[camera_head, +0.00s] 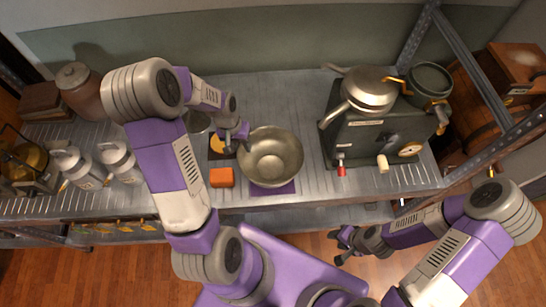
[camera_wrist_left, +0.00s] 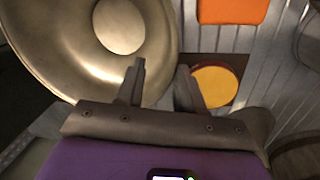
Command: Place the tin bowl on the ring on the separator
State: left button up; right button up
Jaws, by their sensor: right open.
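The tin bowl (camera_head: 270,158) is a wide grey metal bowl, upright on a purple mat (camera_head: 272,188) on the shelf. My left gripper (camera_head: 240,138) is at its upper left rim. In the left wrist view, the bowl (camera_wrist_left: 85,45) fills the upper left; my left gripper's fingers (camera_wrist_left: 162,75) are apart, apparently either side of the rim. The separator (camera_head: 365,138) is a dark green box with a spouted metal top (camera_head: 370,90). A dark round open piece (camera_head: 431,80) sits at its upper right; I cannot tell if it is the ring. My right gripper (camera_head: 347,243) is open and empty in front of the shelf.
An orange block (camera_head: 222,177) and a yellow disc (camera_head: 217,144) lie left of the bowl; the disc also shows in the wrist view (camera_wrist_left: 216,86). Metal cans (camera_head: 118,160) and a clay jar (camera_head: 78,85) stand left. A metal post (camera_head: 470,70) rises right of the separator.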

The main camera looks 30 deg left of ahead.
aim_at(241, 149)
pick_arm(q)
notch_tip(241, 149, down, 6)
jog(key=shift+w+r+b, duration=0.1)
jog(key=shift+r+b, duration=0.15)
jog(key=shift+b, duration=0.4)
jog(key=shift+d, duration=0.1)
grip_shut()
